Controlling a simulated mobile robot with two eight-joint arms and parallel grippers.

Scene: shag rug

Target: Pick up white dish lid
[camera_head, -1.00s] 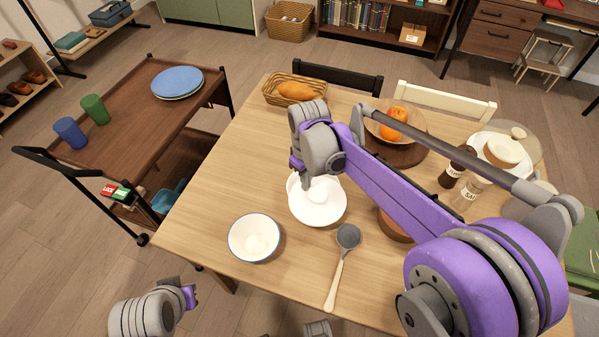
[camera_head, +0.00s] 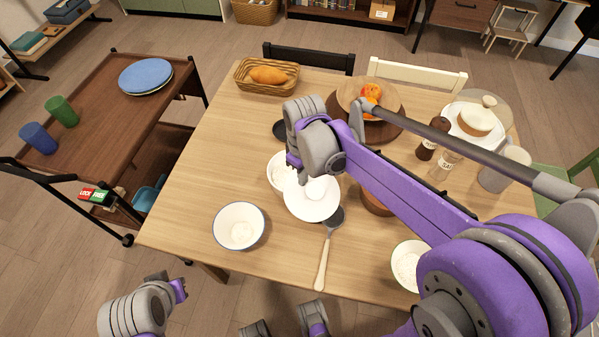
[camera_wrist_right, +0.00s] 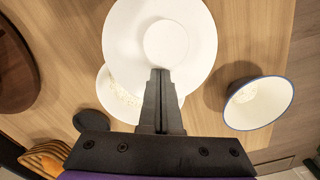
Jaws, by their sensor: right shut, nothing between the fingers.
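The white dish lid (camera_head: 312,203) is a round white disc with a raised round knob. It sits off-centre over a white bowl of rice (camera_head: 277,170), whose far left part is uncovered. In the right wrist view the lid (camera_wrist_right: 120,50) fills the upper middle, and the bowl's rice (camera_wrist_right: 122,98) shows past its edge. My right gripper (camera_head: 306,178) is shut and empty, its fingertips (camera_wrist_right: 160,72) at the edge of the lid's knob. I cannot tell whether they touch it.
A grey-headed spoon (camera_head: 323,262) lies right by the lid. Another bowl (camera_head: 408,262), a fruit bowl (camera_head: 350,98), shakers (camera_head: 429,140) and a bread basket (camera_head: 243,82) are around. The table's left part is clear.

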